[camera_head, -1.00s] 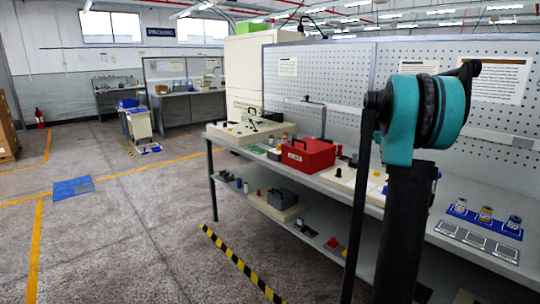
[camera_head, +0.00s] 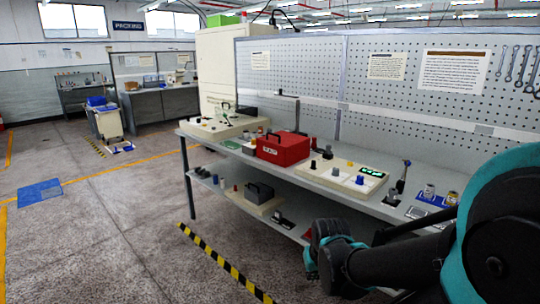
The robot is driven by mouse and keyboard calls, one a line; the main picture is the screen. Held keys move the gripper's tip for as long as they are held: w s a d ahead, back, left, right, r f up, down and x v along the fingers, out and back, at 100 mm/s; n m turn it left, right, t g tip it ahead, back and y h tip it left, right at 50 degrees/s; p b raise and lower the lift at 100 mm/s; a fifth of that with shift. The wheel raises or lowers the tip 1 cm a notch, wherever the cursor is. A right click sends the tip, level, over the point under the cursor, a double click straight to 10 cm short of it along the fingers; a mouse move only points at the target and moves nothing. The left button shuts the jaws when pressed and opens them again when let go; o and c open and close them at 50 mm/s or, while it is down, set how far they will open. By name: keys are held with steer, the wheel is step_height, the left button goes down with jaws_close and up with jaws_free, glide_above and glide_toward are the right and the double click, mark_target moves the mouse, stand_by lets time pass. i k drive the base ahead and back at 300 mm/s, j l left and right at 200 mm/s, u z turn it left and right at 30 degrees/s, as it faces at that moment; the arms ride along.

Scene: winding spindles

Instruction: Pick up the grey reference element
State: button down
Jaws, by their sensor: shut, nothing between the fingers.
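I cannot tell for sure which item is the grey reference element. My black and teal arm (camera_head: 400,262) stretches across the lower right, in front of the bench's near end. A jointed part of it ends low in the middle of the picture. My gripper's fingers cannot be made out, and nothing is seen in their hold. The arm hides the bench's right part and some of its lower shelf.
The bench (camera_head: 225,148) has a pegboard (camera_head: 390,105) behind it. A red toolbox (camera_head: 283,147) and cream boards stand on top. A grey toolbox (camera_head: 258,192) sits on the lower shelf. Black-yellow floor tape (camera_head: 222,262) runs along the front.

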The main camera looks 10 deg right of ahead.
mark_target(392, 197)
steer(key=z, duration=1)
